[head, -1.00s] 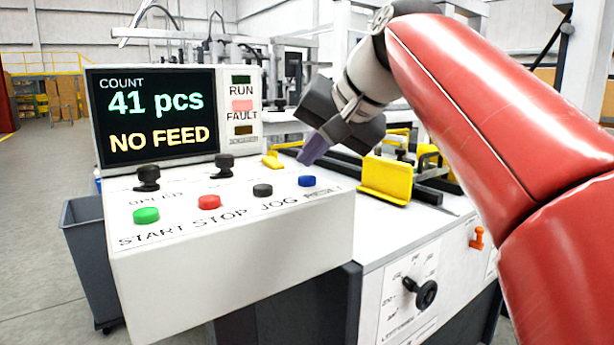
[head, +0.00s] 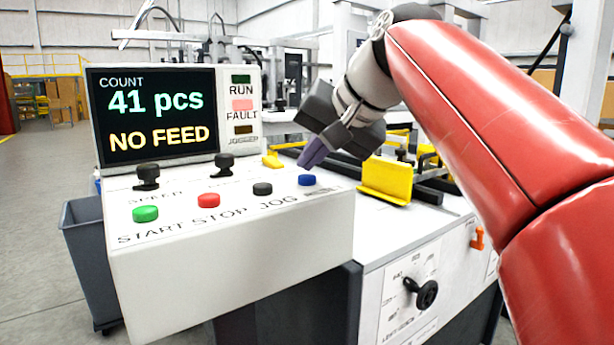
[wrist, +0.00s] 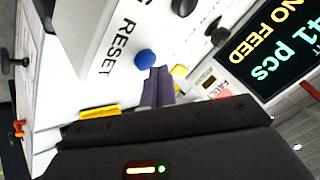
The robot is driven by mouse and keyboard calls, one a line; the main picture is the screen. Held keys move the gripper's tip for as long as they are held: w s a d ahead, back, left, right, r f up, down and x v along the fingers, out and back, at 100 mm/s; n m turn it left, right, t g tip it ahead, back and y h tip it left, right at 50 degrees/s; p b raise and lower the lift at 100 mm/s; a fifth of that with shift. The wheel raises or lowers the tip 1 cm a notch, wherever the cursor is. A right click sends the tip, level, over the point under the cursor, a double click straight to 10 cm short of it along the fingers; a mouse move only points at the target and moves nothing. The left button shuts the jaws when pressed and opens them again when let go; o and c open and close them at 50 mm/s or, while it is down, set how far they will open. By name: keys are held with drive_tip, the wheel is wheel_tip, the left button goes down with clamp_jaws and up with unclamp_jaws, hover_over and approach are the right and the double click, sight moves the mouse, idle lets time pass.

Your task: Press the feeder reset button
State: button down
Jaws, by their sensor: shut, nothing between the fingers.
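The blue reset button (head: 307,180) is the rightmost of the row of push buttons on the white control panel (head: 230,245). In the wrist view the blue button (wrist: 145,59) sits beside the printed word RESET. My gripper (head: 306,164) is shut and empty, pointing down just above and behind the blue button. In the wrist view its purple fingertips (wrist: 157,72) show close to the button's edge. I cannot tell whether they touch it. The display (head: 155,115) reads COUNT 41 pcs and NO FEED, and the FAULT lamp (head: 242,104) is lit pink.
Black JOG (head: 262,189), red STOP (head: 209,200) and green START (head: 145,214) buttons line up to the left. Two black knobs (head: 147,176) (head: 224,166) stand behind them. A yellow guide (head: 385,180) stands on the machine to the right of the panel.

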sight(312, 178)
drive_tip(key=shift+f+b, duration=0.35)
drive_tip(key=shift+f, duration=0.15)
idle(0.4)
drive_tip(key=shift+r, duration=0.15)
drive_tip(key=shift+r+p, duration=0.8)
drive_tip(key=shift+p, duration=0.15)
wheel_tip(312, 178, up, 2)
drive_tip(key=shift+r+p, duration=0.25)
drive_tip(key=shift+p, duration=1)
drive_tip(key=shift+r+p, duration=0.3)
drive_tip(key=shift+r, duration=0.9)
